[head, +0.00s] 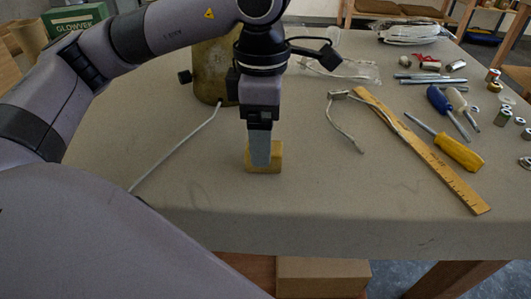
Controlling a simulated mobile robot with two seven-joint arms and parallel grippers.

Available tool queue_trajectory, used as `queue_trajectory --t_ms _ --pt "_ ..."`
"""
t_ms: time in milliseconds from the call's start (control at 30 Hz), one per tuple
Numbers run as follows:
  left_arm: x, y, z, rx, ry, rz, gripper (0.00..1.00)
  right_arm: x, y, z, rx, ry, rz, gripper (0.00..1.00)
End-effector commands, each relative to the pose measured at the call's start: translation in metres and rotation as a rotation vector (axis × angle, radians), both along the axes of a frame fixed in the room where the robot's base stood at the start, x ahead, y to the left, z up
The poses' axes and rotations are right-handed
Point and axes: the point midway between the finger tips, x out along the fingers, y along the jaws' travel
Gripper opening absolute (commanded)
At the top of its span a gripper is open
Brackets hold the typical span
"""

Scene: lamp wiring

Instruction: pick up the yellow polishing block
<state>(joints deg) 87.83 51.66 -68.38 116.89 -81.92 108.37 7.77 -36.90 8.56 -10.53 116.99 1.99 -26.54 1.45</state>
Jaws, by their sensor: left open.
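The yellow polishing block (275,158) sits on the grey table (330,215), in front of the brass-coloured lamp body. My left gripper (260,158) points straight down at the block. One finger shows in front of the block and covers its middle. The other finger is hidden, so I cannot tell whether the block lies between the two or whether they touch it. The gripper is open. My right gripper is not in view.
The brass-coloured lamp body (212,65) stands just behind my gripper, with a grey cord (172,155) running left. A wooden ruler (440,165), a yellow-handled screwdriver (457,152) and small metal parts lie right. The front table edge is clear.

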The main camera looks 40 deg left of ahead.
Motion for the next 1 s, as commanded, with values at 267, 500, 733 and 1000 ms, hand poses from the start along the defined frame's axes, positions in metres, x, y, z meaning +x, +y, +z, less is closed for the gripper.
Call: queue_trajectory --t_ms 267,500,733,1000 --pt "0.000 -0.001 -0.033 -0.001 0.000 0.001 0.78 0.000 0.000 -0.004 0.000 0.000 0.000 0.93" --pt "0.000 -0.001 -0.033 -0.002 -0.001 0.001 0.71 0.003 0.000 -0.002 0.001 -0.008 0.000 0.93" --pt "0.000 -0.001 -0.033 -0.002 -0.001 0.001 0.23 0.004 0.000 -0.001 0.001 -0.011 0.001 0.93" --pt "0.000 -0.001 -0.031 -0.002 -0.001 0.001 0.23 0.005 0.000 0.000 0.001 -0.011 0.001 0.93"
